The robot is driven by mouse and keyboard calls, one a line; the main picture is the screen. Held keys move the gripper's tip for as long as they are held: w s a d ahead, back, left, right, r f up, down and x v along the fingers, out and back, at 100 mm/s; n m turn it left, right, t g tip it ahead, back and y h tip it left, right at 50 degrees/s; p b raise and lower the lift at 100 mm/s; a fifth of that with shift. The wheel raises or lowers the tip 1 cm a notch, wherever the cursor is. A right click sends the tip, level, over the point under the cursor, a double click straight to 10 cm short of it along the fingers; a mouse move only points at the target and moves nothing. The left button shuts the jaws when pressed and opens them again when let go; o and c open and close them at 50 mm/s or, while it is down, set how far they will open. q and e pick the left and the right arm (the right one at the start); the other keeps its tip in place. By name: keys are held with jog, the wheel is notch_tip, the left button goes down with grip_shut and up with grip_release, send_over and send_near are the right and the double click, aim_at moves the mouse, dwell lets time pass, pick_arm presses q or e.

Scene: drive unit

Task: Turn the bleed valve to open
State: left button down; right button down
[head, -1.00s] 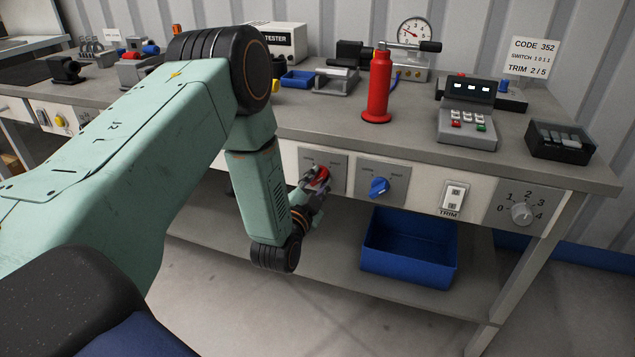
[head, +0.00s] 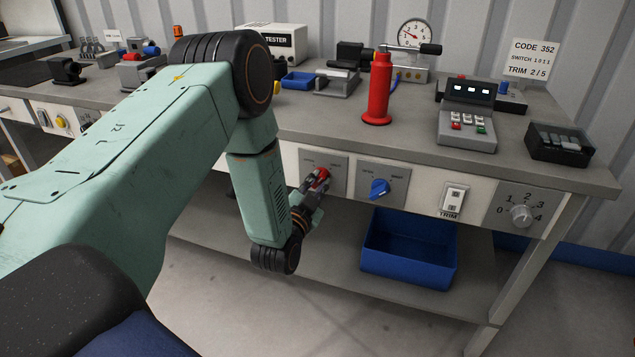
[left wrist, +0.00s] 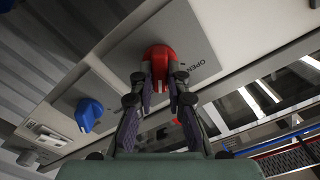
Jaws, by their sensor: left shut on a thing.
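The red valve knob (head: 321,173) sits on a grey plate (head: 338,165) on the front panel of the bench. My left gripper (head: 314,181) comes at it from below and in front, with its fingers on the knob. In the left wrist view, both fingers of the gripper (left wrist: 160,82) are closed on the two sides of the red knob (left wrist: 158,60). The word OPEN stands on the plate (left wrist: 193,45) at the right of the knob there. In the head view the lettering is too small to read surely. My right gripper does not show.
A blue knob (head: 379,188) on its own plate is just right of the red one; it also shows in the left wrist view (left wrist: 88,114). A trim switch (head: 453,199) and a numbered dial (head: 521,215) are farther right. A blue bin (head: 408,262) stands on the shelf below.

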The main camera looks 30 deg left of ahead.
pick_arm(q)
jog(key=n, duration=0.3)
jog(key=shift+n+p, duration=0.3)
jog(key=n, duration=0.4)
jog(key=shift+a+n, duration=0.15)
jog(key=shift+n, duration=0.15)
jog(key=n, duration=0.3)
jog(key=shift+n, duration=0.3)
jog(key=shift+a+n+b, duration=0.15)
jog(key=shift+n+b, duration=0.15)
jog(key=shift+n, duration=1.6)
jog(key=c, duration=1.3)
grip_release()
